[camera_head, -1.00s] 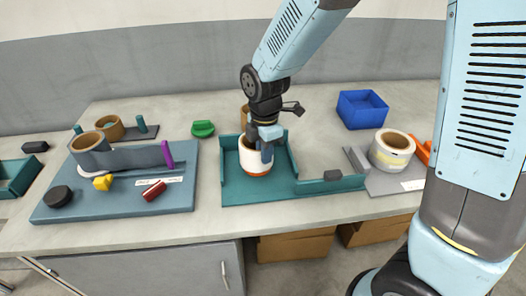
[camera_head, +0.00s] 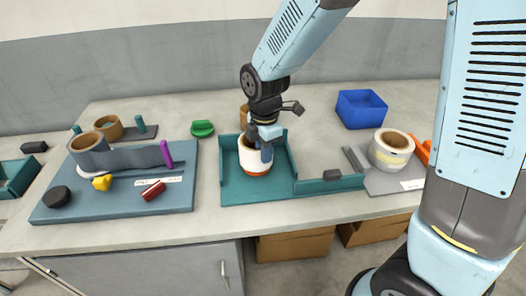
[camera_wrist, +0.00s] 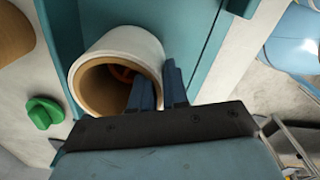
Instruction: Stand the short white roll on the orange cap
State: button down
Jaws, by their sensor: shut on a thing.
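The short white roll (camera_head: 249,158), with a brown core, is upright in the teal tray (camera_head: 232,192). The orange cap (camera_head: 257,173) shows as a band right under the roll's lower edge. Whether the roll rests fully on it cannot be told. My gripper (camera_head: 264,147) is shut on the roll's wall from above. In the wrist view, one dark blue finger is inside the bore of the roll (camera_wrist: 117,40) and the other is outside. A bit of the orange cap (camera_wrist: 123,74) shows through the bore.
A brown roll (camera_head: 244,116) stands just behind the tray, and a green piece (camera_head: 202,128) lies to its left. A blue bin (camera_head: 361,109) and a labelled cream roll (camera_head: 391,150) are to the right. A blue-grey board (camera_head: 110,200) with several small items is on the left.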

jog(key=shift+f, duration=0.45)
dwell(0.5)
jog(key=c, duration=1.4)
grip_release()
jog(key=shift+r, duration=5.45)
